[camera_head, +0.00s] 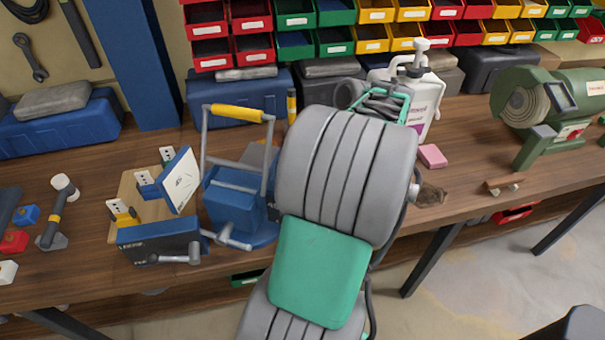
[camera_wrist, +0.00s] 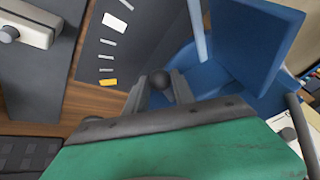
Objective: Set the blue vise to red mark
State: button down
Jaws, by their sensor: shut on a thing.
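What looks like the blue vise (camera_head: 228,208) stands on the bench in the head view, left of my arm, under a grey frame with a yellow grip. Blue parts also fill the upper right of the wrist view (camera_wrist: 240,45). My gripper (camera_wrist: 160,92) shows in the wrist view, shut on a dark round knob (camera_wrist: 181,87) beside the blue parts. A dark panel with a row of white marks and one orange-yellow mark (camera_wrist: 108,82) lies left of the gripper. No clearly red mark shows. In the head view my arm hides the gripper.
A dark blue box (camera_head: 160,243) with a metal handle sits left of the vise, near a wooden board with sockets. A white canister (camera_head: 425,100), a pink block (camera_head: 432,156) and a green machine (camera_head: 560,110) stand to the right. Bins line the back.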

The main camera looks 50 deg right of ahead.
jog(key=c, duration=1.1)
grip_release()
jog(key=shift+o, duration=0.2)
jog(key=p+v, duration=0.2)
jog(key=v, duration=0.5)
jog(key=shift+r, duration=0.35)
jog(key=shift+s+d, duration=0.1)
jog(key=shift+s, duration=0.05)
